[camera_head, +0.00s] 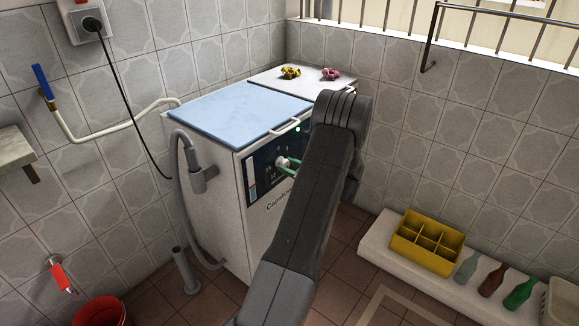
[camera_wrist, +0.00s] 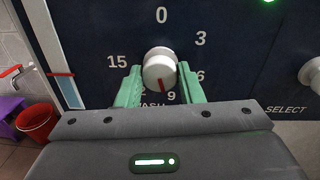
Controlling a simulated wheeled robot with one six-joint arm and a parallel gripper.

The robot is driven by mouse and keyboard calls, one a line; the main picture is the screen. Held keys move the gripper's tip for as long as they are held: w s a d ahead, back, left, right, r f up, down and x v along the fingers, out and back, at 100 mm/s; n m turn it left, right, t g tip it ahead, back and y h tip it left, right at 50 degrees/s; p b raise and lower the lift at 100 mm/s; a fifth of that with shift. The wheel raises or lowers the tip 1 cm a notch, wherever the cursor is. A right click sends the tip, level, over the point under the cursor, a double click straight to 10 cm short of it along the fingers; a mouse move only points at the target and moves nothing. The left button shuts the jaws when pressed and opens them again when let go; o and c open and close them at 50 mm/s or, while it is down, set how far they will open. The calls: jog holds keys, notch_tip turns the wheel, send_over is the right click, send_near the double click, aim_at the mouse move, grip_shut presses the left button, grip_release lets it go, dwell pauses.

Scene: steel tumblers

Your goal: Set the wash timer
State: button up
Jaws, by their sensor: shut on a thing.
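The washing machine (camera_head: 217,205) is a white twin-tub type with a dark control panel (camera_wrist: 105,40). The wash timer is a round white knob (camera_wrist: 158,72) with a red mark, among the numbers 0, 3, 6, 9, 15 and a partly hidden 12. The red mark points down, close to the 9. My gripper (camera_wrist: 159,75) has its green fingers on both sides of the knob and is shut on it. In the head view the knob (camera_head: 281,163) and green fingers show at the panel, with my arm hiding the panel's right part.
A second white knob (camera_wrist: 312,75) near "SELECT" sits right of the timer. A grey hose (camera_head: 177,165) hangs at the machine's left. A red bucket (camera_head: 101,312) stands at the lower left. A yellow crate (camera_head: 427,242) and bottles rest on the right ledge.

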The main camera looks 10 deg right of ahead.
jog(key=shift+f, duration=0.1)
jog(key=o, duration=1)
jog(key=shift+s+d, duration=0.1)
jog(key=p+v, duration=0.1)
jog(key=v, duration=1.2)
jog(key=shift+s+d, duration=0.25)
jog(key=b+x, duration=0.1)
jog(key=x, duration=1.3)
